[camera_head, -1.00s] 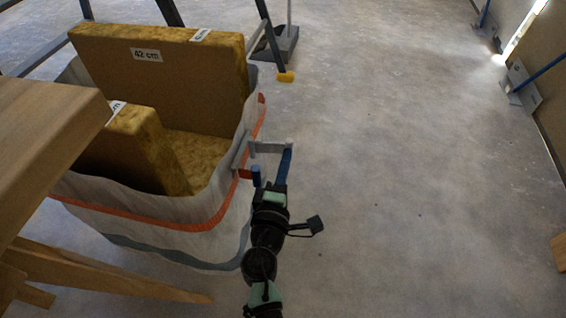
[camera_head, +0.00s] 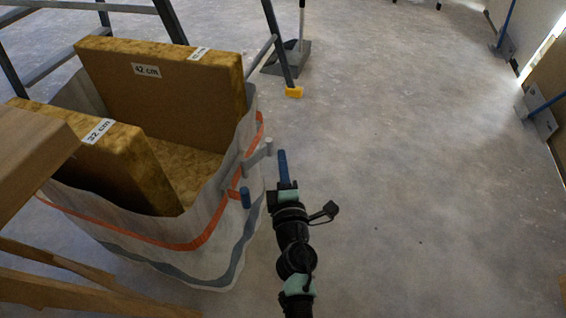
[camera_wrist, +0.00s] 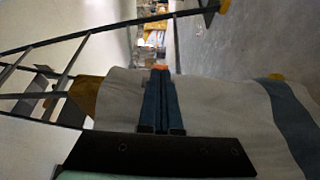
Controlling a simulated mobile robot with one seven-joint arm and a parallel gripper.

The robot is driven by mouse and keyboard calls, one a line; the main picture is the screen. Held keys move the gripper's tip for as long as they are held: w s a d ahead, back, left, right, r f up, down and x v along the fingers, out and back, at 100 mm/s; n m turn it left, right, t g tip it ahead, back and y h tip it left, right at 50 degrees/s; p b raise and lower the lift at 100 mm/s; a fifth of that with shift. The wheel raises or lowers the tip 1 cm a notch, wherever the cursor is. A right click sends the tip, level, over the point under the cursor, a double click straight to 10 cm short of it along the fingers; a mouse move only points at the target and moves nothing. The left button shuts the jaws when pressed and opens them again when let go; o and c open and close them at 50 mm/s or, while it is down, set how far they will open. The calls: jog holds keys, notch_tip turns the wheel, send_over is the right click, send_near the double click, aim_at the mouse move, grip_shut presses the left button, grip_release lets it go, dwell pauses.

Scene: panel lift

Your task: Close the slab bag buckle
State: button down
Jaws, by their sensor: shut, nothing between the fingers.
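The slab bag (camera_head: 200,255) is pale with an orange band and a grey-blue stripe. It stands open at left in the head view, holding insulation slabs. On its right side is the buckle: a grey latch arm (camera_head: 258,158) sticks out near the rim, and a blue handle (camera_head: 246,197) on an orange piece hangs below it. My gripper (camera_head: 282,154) has blue fingers, shut and empty, just right of the latch arm and apart from it in the picture. In the wrist view the closed fingers (camera_wrist: 160,80) point across the bag's pale fabric (camera_wrist: 220,105); the buckle is not clear there.
A slab marked 42 cm (camera_head: 170,90) and one marked 32 cm (camera_head: 125,160) stand in the bag. A wooden table (camera_head: 35,150) is at near left. A dark metal frame with a yellow foot (camera_head: 294,92) stands behind. The floor to the right is clear.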

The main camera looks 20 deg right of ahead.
jog(key=shift+w+n+y+p, duration=0.45)
jog(key=shift+w+n+y, duration=0.15)
jog(key=shift+w+y, duration=0.3)
